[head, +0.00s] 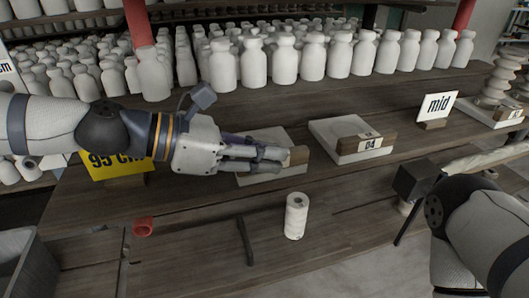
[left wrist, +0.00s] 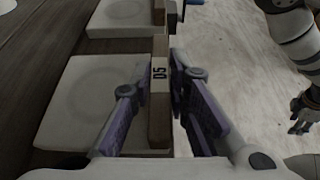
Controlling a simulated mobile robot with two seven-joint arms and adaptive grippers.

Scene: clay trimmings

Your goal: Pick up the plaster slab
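My left gripper (head: 268,158) is over the slab. In the left wrist view its fingers (left wrist: 158,85) are apart, one on each side of the block, with narrow gaps. A second slab (head: 335,128), labelled 04, lies to the right.
A white spool (head: 296,216) stands in front of the slabs. A "mid" sign (head: 438,108) stands right. Many white bottles (head: 312,58) fill the rear shelf. A grey bin (head: 22,262) is at lower left.

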